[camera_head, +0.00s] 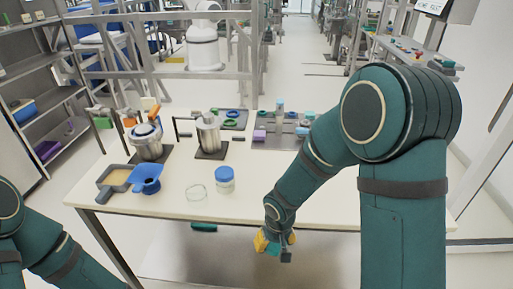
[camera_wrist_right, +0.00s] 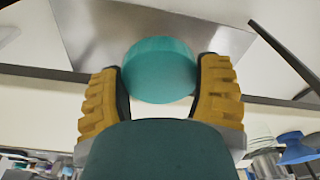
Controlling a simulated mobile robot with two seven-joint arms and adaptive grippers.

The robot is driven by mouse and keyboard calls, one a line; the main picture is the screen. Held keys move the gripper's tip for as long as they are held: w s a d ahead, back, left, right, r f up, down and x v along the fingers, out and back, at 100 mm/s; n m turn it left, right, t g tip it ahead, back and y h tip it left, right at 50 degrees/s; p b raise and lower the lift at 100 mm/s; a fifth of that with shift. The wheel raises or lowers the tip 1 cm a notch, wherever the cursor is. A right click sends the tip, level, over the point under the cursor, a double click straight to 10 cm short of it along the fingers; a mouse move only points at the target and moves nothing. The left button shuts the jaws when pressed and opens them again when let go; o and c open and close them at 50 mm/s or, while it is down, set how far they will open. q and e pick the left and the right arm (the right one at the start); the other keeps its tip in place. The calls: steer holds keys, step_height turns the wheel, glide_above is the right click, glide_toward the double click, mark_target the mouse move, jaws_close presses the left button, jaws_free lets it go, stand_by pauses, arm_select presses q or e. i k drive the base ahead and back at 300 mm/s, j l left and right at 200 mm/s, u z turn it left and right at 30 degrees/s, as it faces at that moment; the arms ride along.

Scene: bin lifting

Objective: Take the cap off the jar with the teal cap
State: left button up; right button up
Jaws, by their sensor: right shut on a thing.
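My right gripper (camera_head: 274,246) is low in front of the table's front edge, with its yellow fingers pointing down in the head view. It is shut on a round teal cap (camera_wrist_right: 160,72), which sits between the yellow finger pads of the right gripper (camera_wrist_right: 160,90) in the right wrist view. In the head view only a small teal patch of it shows between the fingers. Whether a jar is attached to the cap is hidden. A clear jar with a blue lid (camera_head: 225,180) stands upright on the table. My left arm is at the lower left; its gripper is out of view.
The pale table (camera_head: 150,208) holds a blue funnel-like vessel (camera_head: 146,178), a tan-filled tray (camera_head: 113,180), a thin clear round item (camera_head: 196,192) and two metal vessels on dark bases. A grey tray (camera_head: 275,137) with small items lies behind. The front middle is fairly clear.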

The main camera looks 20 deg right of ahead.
mark_target(197, 193)
steer(key=i+l+u, duration=0.15)
steer(key=l, duration=0.25)
steer(key=l+u, duration=0.15)
steer(key=l, duration=0.2)
steer(key=i+l+u, duration=0.15)
steer(key=l, duration=0.25)
